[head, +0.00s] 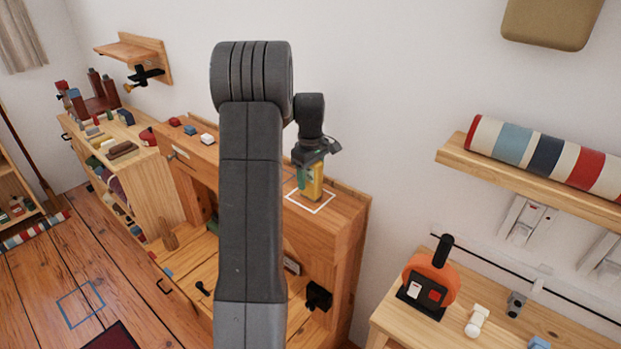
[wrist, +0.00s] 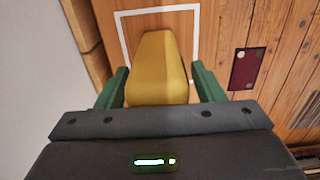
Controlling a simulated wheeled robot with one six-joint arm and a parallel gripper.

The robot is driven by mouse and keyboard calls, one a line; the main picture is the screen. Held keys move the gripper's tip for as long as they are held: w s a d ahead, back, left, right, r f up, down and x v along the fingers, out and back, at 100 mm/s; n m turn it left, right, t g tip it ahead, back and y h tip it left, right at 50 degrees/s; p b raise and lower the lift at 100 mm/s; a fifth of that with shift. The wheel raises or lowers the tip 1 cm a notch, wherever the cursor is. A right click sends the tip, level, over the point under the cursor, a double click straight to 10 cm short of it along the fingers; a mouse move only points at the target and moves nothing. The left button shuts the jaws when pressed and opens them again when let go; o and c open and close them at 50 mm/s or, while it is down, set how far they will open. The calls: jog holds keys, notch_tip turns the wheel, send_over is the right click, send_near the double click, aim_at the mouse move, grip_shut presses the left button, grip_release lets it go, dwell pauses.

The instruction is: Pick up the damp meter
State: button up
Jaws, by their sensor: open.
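A yellow, rounded block-like thing (head: 314,184), which looks to be the damp meter, stands inside a white square outline on top of a wooden cabinet. It also shows in the wrist view (wrist: 160,65), tapering away from the camera. My gripper (head: 305,177) points down over it from above. In the wrist view the green fingers of my gripper (wrist: 160,90) are open, one on each side of the yellow thing. A gap shows on the right; on the left the finger is close to it. Its near end is hidden behind the gripper body.
The cabinet top (head: 345,207) has a raised back edge along the wall. Small red, blue and white items (head: 207,139) lie farther left on it. An orange tool (head: 431,281) stands on a bench at right, below a shelf with a striped roll (head: 547,154).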

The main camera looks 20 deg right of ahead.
jog(key=c, duration=1.1)
jog(key=shift+c, duration=0.2)
jog(key=shift+r, duration=0.1)
